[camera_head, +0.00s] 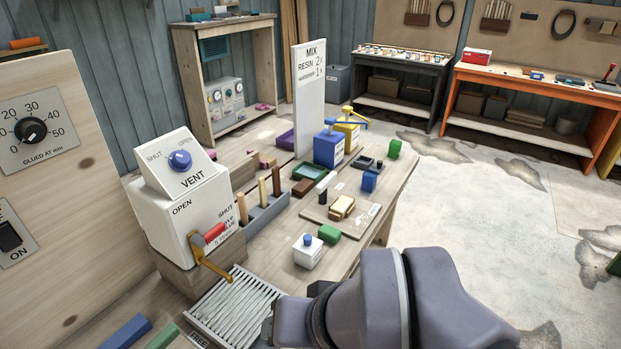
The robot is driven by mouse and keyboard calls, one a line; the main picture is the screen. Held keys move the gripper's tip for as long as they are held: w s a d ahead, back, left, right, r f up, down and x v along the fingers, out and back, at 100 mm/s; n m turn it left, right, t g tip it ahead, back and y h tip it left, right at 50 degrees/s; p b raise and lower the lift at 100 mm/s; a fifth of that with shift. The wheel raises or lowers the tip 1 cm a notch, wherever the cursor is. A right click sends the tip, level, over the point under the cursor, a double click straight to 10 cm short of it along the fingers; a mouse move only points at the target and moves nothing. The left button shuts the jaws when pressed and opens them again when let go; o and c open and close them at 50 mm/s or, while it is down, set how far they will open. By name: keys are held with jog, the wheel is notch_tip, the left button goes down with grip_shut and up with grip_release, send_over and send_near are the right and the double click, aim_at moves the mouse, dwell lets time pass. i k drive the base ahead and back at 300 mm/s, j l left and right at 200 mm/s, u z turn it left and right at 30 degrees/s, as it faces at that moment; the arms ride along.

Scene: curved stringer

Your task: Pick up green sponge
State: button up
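Several green block-like things are in the head view, and I cannot tell for sure which is the sponge. One green block (329,234) lies on the workbench just behind a small white box with a blue knob (308,251). Another green block (394,148) stands near the bench's far right edge. A green piece (162,337) is cut off at the bottom left. My grey arm fills the bottom centre, in front of the bench. My gripper's fingertips do not show.
A white control box (185,205) with a red-handled lever stands left on the bench (275,258). A slatted grille (235,305) lies in front. Blue and yellow containers (328,148) and a tall MIX sign (309,100) stand behind. Open floor (480,225) lies to the right.

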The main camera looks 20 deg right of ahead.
aim_at(329, 234)
jog(key=i+l+z, duration=0.3)
jog(key=i+l, duration=0.15)
jog(key=i+l+z, duration=0.3)
jog(key=i, duration=0.3)
